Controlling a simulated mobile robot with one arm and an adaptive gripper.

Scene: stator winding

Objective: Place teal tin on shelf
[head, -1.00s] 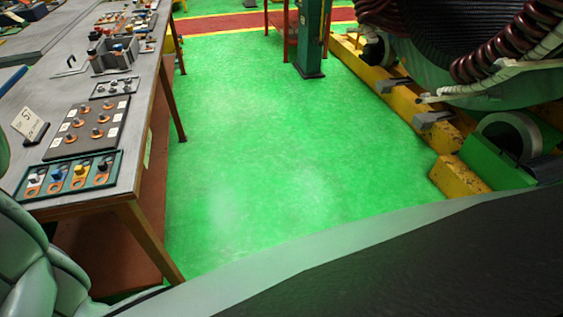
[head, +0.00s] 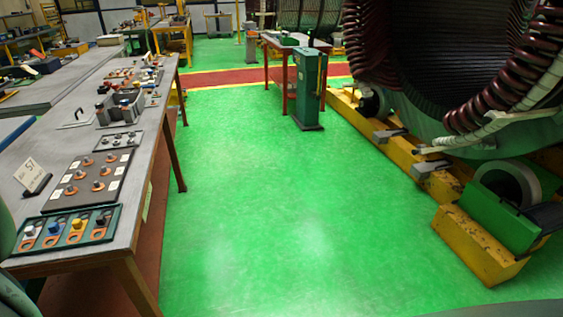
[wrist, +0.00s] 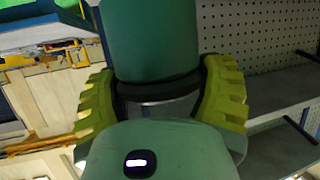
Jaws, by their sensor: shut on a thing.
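In the wrist view, my gripper (wrist: 161,76) is shut on a teal-green cylinder, the teal tin (wrist: 150,38). Its two yellow ribbed fingers press on either side of the tin. The tin's top end runs out of the frame, and its lower end shows a dark band and a grey rim. A grey shelf (wrist: 275,97) with a perforated back panel (wrist: 255,35) stands to the right of the tin, apart from it in the picture. The head view shows neither the tin nor my gripper.
In the head view, a long workbench (head: 150,130) with trays of parts runs along the left. A red table (head: 275,75) and green post (head: 308,90) stand at the back. A large stator (head: 480,90) on yellow supports is at right. Green floor (head: 270,190) between is clear.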

